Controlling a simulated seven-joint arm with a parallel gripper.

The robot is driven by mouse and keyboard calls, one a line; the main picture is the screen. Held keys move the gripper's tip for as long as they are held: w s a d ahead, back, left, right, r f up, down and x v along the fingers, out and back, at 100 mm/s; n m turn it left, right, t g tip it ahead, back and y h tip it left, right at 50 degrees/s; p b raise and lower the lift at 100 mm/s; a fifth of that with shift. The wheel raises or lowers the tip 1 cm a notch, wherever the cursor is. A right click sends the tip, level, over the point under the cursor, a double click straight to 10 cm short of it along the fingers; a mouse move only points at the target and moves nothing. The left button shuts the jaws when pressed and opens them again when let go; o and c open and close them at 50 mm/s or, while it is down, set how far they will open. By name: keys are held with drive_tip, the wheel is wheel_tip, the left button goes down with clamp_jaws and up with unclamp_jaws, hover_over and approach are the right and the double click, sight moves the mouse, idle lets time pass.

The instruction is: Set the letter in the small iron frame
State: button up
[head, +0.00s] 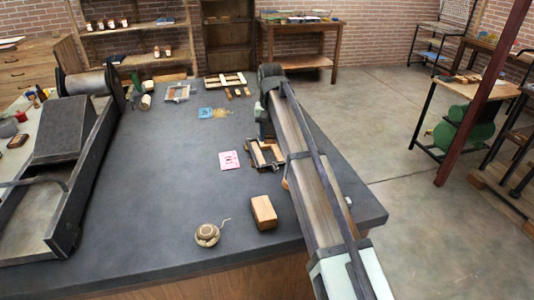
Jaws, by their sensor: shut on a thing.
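The small iron frame (279,165) lies on the dark table, with pale wooden pieces inside it. My gripper (263,139) points down at the frame's far left side, partly behind my own arm. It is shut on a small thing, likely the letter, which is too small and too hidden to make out. I cannot tell whether that thing touches the frame.
A pink printed card (229,160) lies left of the frame. A wooden block (263,212) and a string spool (207,234) are nearer. Blue card (205,113), another frame (178,92) and wooden strips (226,80) lie farther back. A large press (70,150) fills the left.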

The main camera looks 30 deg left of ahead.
drive_tip(key=r+n, duration=0.1)
drive_tip(key=n, duration=0.1)
hover_over(267, 154)
drive_tip(key=shift+n, duration=0.6)
drive_tip(key=f, duration=0.9)
drive_tip(key=shift+w+a+f, duration=0.2)
drive_tip(key=shift+w+f, duration=0.15)
drive_tip(key=shift+f, duration=0.05)
drive_tip(key=shift+f, duration=0.35)
drive_tip(key=shift+s+d+f, duration=0.2)
drive_tip(key=shift+f, duration=0.15)
drive_tip(key=o, duration=0.9)
drive_tip(key=shift+o, duration=0.4)
drive_tip(key=shift+r, duration=0.4)
drive_tip(key=r, duration=1.2)
drive_tip(key=shift+w+a+r, duration=0.2)
drive_tip(key=shift+r, duration=0.1)
